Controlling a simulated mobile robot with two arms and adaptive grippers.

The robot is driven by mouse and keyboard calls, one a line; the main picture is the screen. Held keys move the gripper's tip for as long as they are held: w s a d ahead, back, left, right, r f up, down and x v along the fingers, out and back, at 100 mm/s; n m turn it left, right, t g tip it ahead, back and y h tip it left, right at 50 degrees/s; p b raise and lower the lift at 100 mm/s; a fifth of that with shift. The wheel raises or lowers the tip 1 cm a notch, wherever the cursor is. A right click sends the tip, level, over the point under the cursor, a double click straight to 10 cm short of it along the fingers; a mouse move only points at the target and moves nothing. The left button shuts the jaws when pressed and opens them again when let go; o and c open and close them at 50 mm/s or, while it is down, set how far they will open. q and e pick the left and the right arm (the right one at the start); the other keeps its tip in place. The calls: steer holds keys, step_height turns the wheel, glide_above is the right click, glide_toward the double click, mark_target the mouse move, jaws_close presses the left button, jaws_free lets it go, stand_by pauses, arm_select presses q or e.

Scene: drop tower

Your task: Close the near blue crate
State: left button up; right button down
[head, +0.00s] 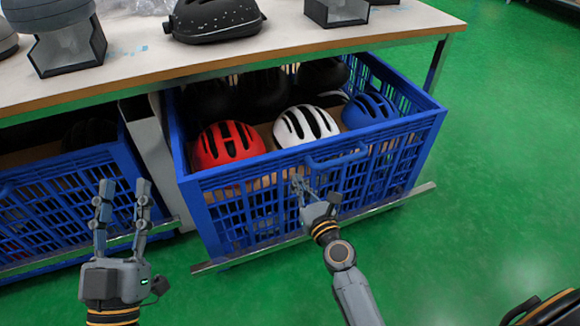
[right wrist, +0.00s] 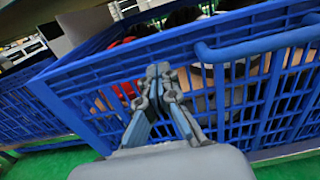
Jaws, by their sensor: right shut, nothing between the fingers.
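The near blue crate (head: 215,219) stands pulled out from under the table on its rail, with helmets inside. In the head view a red helmet (head: 229,145), a white helmet (head: 305,126) and a blue helmet (head: 368,109) show in it. A blue handle (head: 337,160) runs along its front top edge. My right gripper (head: 297,181) is shut and empty at the crate's front wall, just left of the handle and below the rim; whether it touches is unclear. In the right wrist view its fingertips (right wrist: 158,71) are together before the lattice. My left gripper (head: 124,190) is open and empty, left of the crate.
A second blue crate (head: 68,205) sits under the table to the left, past a pale post (head: 152,150). The table top (head: 140,68) carries a black helmet (head: 214,18) and dark display stands (head: 337,10).

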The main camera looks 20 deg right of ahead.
mark_target(287, 160)
steer(key=w, duration=0.4)
steer(key=shift+w+a, duration=0.15)
steer(key=shift+w, duration=0.25)
steer(key=shift+w+b, duration=0.3)
steer(key=shift+w, duration=0.45)
arm_select(q)
steer(key=shift+s+r+t, duration=0.35)
steer(key=shift+r+t, duration=0.05)
steer(key=shift+r, duration=0.15)
steer(key=shift+s+r+t, duration=0.3)
steer(key=shift+r+t, duration=0.1)
steer(key=shift+r, duration=0.1)
